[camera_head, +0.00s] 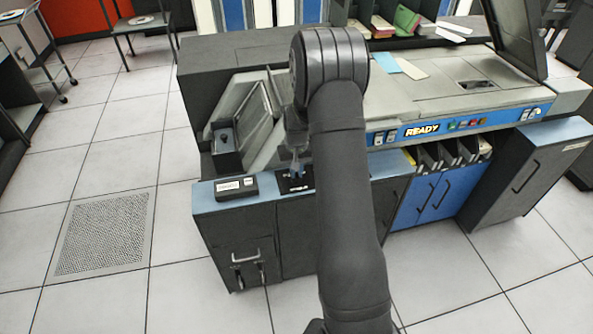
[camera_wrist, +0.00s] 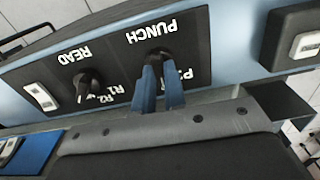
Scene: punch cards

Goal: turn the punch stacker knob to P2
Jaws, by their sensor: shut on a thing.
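The punch stacker knob (camera_wrist: 159,51) is a small dark knob on a black panel, under the word PUNCH, which reads upside down in the wrist view. My gripper (camera_wrist: 158,66) has its two blue fingers closed around the knob, hiding most of it. A "P" label (camera_wrist: 182,72) shows beside the right finger, partly covered, so the knob's exact setting cannot be told. In the head view my gripper (camera_head: 296,172) points down at the black knob panel (camera_head: 292,184) on the blue-topped ledge; the knob itself is hidden there.
A similar READ knob (camera_wrist: 84,84) with R1 and R2 labels sits left of the punch knob in the wrist view. A dark box with a white label (camera_head: 237,188) stands on the ledge beside the panel.

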